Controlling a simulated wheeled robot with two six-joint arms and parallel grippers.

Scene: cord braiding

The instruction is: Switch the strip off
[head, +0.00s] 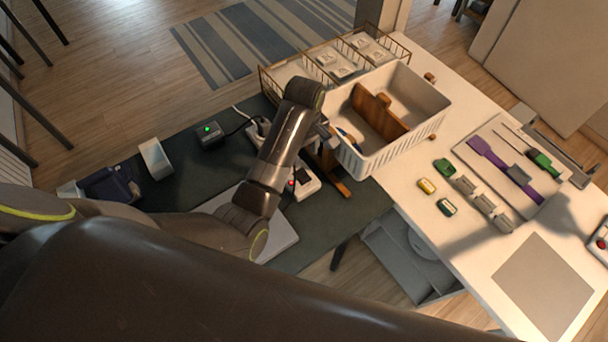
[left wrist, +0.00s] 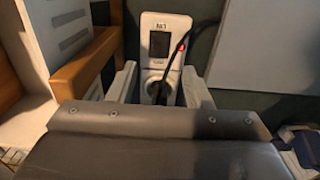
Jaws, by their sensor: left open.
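The white power strip (head: 308,186) lies on the dark mat, partly hidden under my left arm in the head view. A small red light glows on it. In the left wrist view the strip (left wrist: 172,25) shows a dark rocker switch (left wrist: 159,45) and a black cable plugged in at its near end. My left gripper (left wrist: 158,88) is open, its two pale fingers on either side of the strip's near end. I cannot tell whether they touch it. In the head view the fingertips are mostly hidden by the arm. My right gripper is not in view.
A white basket (head: 385,150) with a wooden divider stands close beside my left gripper. A black box with a green light (head: 208,132) sits on the mat. Wire trays (head: 340,62) stand behind. Tools and small coloured blocks lie on the white table at right.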

